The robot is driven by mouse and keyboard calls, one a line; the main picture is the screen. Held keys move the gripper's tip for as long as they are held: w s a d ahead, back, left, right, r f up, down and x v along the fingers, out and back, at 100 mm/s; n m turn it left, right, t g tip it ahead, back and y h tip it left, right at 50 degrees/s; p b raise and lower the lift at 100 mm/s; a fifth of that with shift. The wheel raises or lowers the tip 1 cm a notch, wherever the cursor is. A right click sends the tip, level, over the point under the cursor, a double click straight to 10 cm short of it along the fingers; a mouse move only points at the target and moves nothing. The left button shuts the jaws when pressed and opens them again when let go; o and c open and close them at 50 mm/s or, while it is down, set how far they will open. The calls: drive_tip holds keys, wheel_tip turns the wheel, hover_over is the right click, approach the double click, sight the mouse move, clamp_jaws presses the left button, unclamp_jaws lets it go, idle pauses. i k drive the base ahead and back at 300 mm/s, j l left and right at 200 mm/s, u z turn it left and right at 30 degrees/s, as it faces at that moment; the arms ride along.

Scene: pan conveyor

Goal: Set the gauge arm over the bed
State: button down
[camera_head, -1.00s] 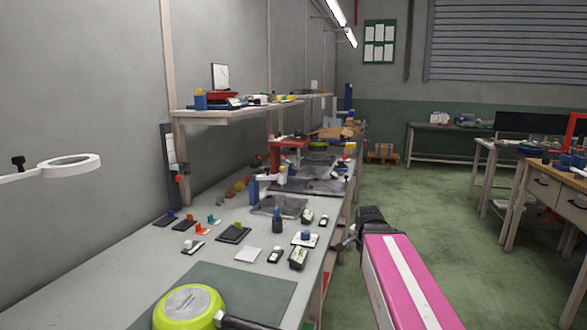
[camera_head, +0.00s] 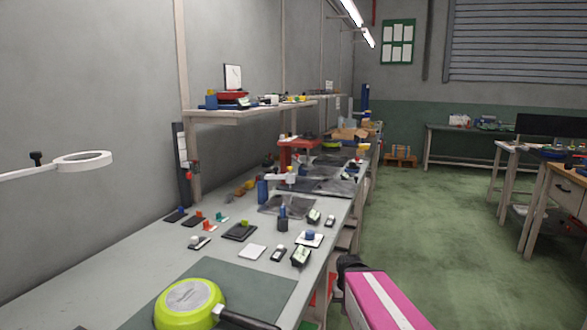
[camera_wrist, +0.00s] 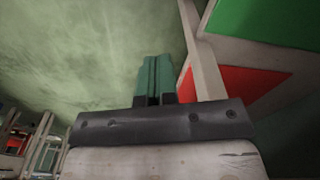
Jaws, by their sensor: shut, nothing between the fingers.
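A blue post (camera_head: 262,191) with a short white arm (camera_head: 279,178) reaching right from its top stands on the bench; it looks like the gauge arm. A dark flat plate (camera_head: 272,207), possibly the bed, lies just in front of it. From here I cannot tell whether the arm's tip is over the plate. My gripper is low at the bench's right edge, well apart from the post; in the head view only its dark end shows beyond my pink arm. In the wrist view its teal fingers (camera_wrist: 154,75) are shut together and empty.
A green pan (camera_head: 165,318) sits on a dark mat (camera_head: 265,290) at the bench front. Several small blocks and fixtures stand between the mat and the post. A white ring on an arm (camera_head: 95,155) juts in from the left. Green floor (camera_head: 430,220) is open to the right.

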sight(274, 175)
drive_tip(key=i+l+u, duration=0.1)
drive_tip(key=l, duration=0.35)
drive_tip(key=i+l, duration=0.2)
drive_tip(key=l, duration=0.2)
drive_tip(key=i+l+u, duration=0.15)
drive_tip(key=l, duration=0.3)
drive_tip(key=i+l, duration=0.1)
drive_tip(key=l, duration=0.35)
drive_tip(key=i+l+u, duration=0.15)
drive_tip(key=l, duration=0.3)
